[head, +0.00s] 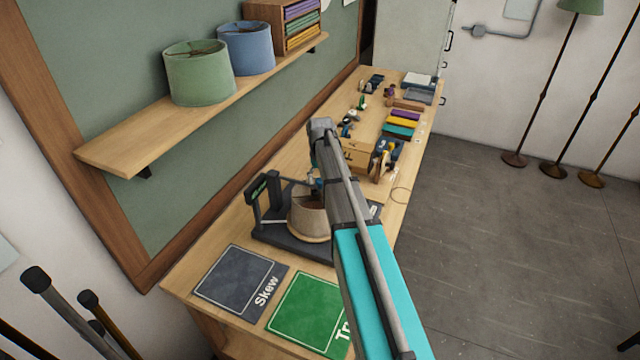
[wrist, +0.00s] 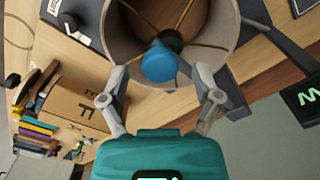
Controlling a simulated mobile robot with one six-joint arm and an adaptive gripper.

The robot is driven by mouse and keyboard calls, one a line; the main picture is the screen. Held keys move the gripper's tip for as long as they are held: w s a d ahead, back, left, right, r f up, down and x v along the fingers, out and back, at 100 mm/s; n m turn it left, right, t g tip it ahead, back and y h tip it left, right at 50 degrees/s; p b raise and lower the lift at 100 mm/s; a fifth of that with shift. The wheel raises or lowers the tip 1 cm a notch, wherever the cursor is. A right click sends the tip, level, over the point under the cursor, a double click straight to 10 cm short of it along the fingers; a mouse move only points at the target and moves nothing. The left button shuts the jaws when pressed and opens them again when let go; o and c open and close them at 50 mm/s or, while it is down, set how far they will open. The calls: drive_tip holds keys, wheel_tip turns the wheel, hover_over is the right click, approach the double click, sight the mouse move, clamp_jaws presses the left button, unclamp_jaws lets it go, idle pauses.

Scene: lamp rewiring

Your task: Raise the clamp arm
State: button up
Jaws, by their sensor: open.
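A beige lampshade (head: 306,222) stands on a dark fixture (head: 262,238) on the workbench. In the wrist view the shade (wrist: 121,45) shows from above, with thin brown spokes meeting at a dark hub. A round blue knob (wrist: 158,64) sits over the hub, apparently the clamp arm's handle. My gripper (wrist: 158,74) is open, with one finger on each side of the blue knob. I cannot tell whether the fingers touch it. In the head view my arm hides most of the gripper and the clamp.
A dark post with a green display (head: 258,190) rises left of the shade. A grey Skew mat (head: 235,275) and a green mat (head: 300,310) lie in front. A wooden box (head: 355,158) and small parts stand behind. A shelf (head: 130,148) with lampshades hangs above left.

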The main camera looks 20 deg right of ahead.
drive_tip(key=shift+f, duration=0.35)
clamp_jaws()
idle(0.4)
